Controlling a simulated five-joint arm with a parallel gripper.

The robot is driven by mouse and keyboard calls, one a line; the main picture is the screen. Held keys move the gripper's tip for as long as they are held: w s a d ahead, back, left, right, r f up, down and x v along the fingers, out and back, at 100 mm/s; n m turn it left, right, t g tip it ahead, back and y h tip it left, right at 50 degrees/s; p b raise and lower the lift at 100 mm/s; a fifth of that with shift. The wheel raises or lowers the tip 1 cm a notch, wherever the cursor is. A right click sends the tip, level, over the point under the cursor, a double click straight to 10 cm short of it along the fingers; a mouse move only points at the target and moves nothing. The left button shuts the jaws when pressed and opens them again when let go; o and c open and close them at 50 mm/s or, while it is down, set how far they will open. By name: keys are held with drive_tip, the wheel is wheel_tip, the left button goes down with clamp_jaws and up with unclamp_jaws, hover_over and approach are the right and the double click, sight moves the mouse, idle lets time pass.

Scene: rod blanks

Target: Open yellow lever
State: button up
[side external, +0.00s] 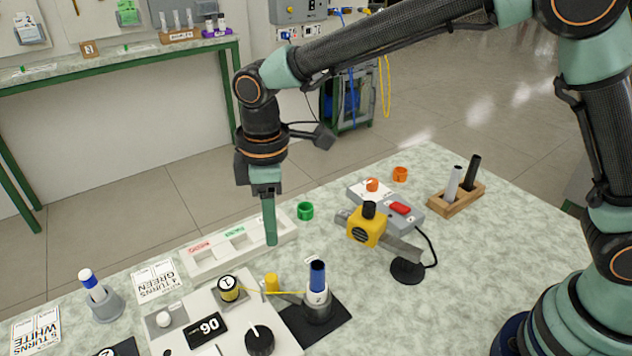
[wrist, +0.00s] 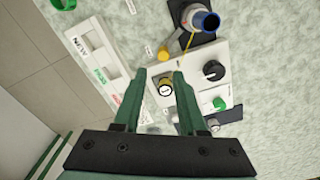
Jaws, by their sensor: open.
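One finger hides the other in the side view.
A white panel (side external: 180,321) with a dial and a 90 display sits left of the holder. A white tray (side external: 205,265) lies behind it. A yellow block (side external: 367,225) on a stand is to the right, near a wooden rack (side external: 455,200). Open table lies at the right front.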

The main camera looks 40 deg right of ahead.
sight(272, 277)
drive_tip(key=f, duration=0.8)
drive_tip(key=a+f, duration=0.1)
drive_tip(key=f, duration=0.4)
drive_tip(key=shift+s, duration=0.1)
drive_tip(key=shift+c, duration=0.3)
clamp_jaws()
idle(0.9)
